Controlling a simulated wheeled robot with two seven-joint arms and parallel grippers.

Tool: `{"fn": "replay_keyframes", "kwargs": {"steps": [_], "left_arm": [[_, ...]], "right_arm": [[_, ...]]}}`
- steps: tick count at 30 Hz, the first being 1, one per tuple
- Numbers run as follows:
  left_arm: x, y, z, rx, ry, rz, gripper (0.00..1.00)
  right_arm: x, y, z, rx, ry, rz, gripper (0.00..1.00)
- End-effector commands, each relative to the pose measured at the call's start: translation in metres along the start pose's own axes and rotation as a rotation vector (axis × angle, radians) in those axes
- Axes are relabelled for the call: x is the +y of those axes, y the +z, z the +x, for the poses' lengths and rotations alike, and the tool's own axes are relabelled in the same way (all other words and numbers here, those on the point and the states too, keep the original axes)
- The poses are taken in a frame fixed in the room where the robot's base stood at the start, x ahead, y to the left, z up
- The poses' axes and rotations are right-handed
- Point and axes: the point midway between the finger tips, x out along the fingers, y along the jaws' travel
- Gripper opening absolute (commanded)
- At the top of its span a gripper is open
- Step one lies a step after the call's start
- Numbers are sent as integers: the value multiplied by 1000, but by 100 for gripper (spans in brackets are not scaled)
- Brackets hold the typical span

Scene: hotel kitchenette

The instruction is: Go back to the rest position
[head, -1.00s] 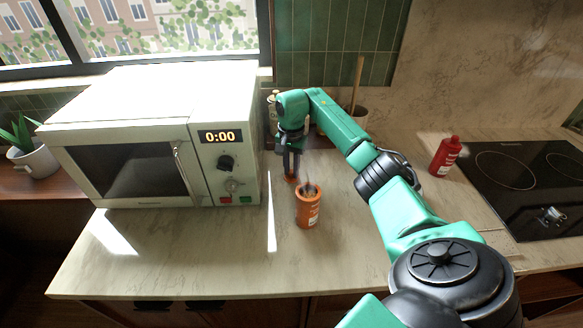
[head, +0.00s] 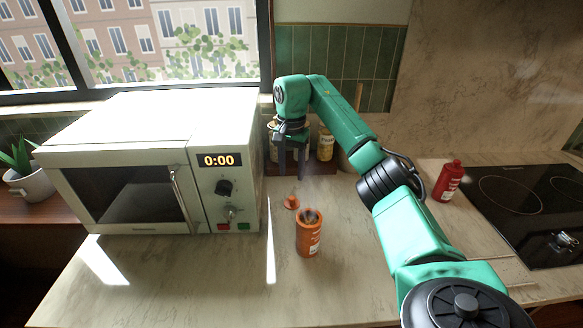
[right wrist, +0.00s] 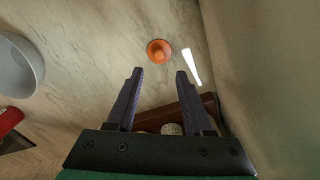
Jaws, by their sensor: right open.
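My right gripper (head: 292,172) is open and empty, pointing down above the counter between the microwave and the stove. An orange lid (head: 291,202) lies on the counter below it, apart from the fingers. My left gripper is not in view.
The white microwave (head: 140,190) stands close at the left, its door shut. Behind the gripper, jars (head: 325,145) stand on a brown wooden rack (head: 320,167). A red bottle (head: 448,181) stands beside the black stove (head: 530,210). The front counter is clear.

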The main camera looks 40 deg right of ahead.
Motion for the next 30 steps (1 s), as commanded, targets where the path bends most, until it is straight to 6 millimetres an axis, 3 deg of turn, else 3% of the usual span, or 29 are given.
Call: {"fn": "replay_keyframes", "kwargs": {"steps": [3, 6, 21, 23, 30], "left_arm": [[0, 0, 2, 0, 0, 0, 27], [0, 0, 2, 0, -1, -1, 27], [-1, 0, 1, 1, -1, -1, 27], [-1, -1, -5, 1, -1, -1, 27], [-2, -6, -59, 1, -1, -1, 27]], "right_arm": [[0, 0, -20, 0, -2, 0, 52], [0, 0, -26, -1, 0, 0, 52], [0, 0, -27, -1, 1, 0, 52], [0, 0, -33, -1, 1, 0, 52], [0, 0, -87, -1, 1, 0, 52]]}}
